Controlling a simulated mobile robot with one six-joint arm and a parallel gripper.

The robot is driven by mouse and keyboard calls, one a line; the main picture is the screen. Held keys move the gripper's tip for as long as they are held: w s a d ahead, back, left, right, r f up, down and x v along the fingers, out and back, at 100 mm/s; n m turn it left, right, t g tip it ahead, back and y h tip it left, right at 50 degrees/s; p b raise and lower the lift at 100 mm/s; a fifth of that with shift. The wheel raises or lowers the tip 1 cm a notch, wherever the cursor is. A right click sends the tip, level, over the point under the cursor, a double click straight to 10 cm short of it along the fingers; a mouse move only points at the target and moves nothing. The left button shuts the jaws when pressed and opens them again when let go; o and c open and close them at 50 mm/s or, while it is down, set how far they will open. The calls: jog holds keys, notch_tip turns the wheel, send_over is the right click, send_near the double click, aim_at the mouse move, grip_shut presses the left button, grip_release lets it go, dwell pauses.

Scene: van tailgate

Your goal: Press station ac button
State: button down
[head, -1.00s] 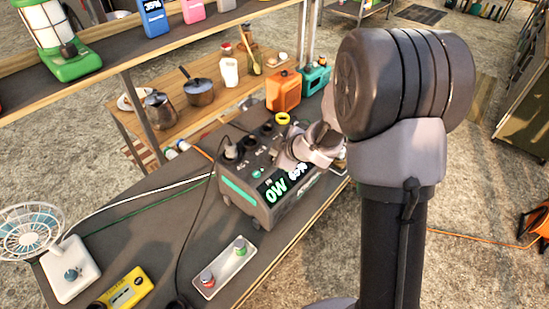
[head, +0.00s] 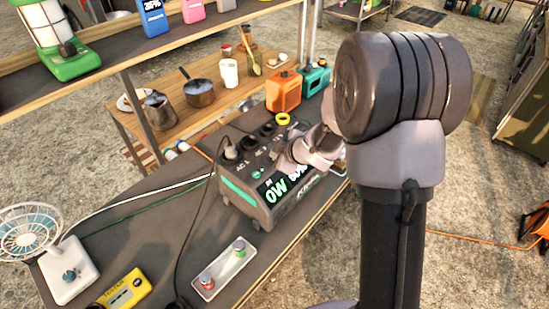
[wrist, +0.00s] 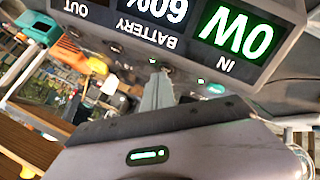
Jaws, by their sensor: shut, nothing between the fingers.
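The power station (head: 262,208) is a dark grey box with sockets on top and a lit front display; it stands on the dark table. In the wrist view its display (wrist: 235,32) appears upside down, reading 0W IN, a battery percentage of about 60 and OUT. A row of small buttons or lights sits along the panel edge beside it, one with a green glow (wrist: 153,62). My gripper (wrist: 158,82) is shut and empty, its tips close to this row; I cannot tell whether they touch. In the head view my wrist hides the fingertips and part of the display.
A white fan (head: 68,272), a yellow tester (head: 123,290) and a tray with two knobs (head: 226,268) lie on the near table. Cables run from the station across the table. An orange box (head: 283,92) and a teal box (head: 316,80) stand behind it.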

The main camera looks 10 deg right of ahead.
jog(key=shift+r+p, duration=0.3)
jog(key=shift+r, duration=0.2)
jog(key=shift+r, duration=0.1)
notch_tip(320, 180, up, 6)
jog(key=p, duration=0.6)
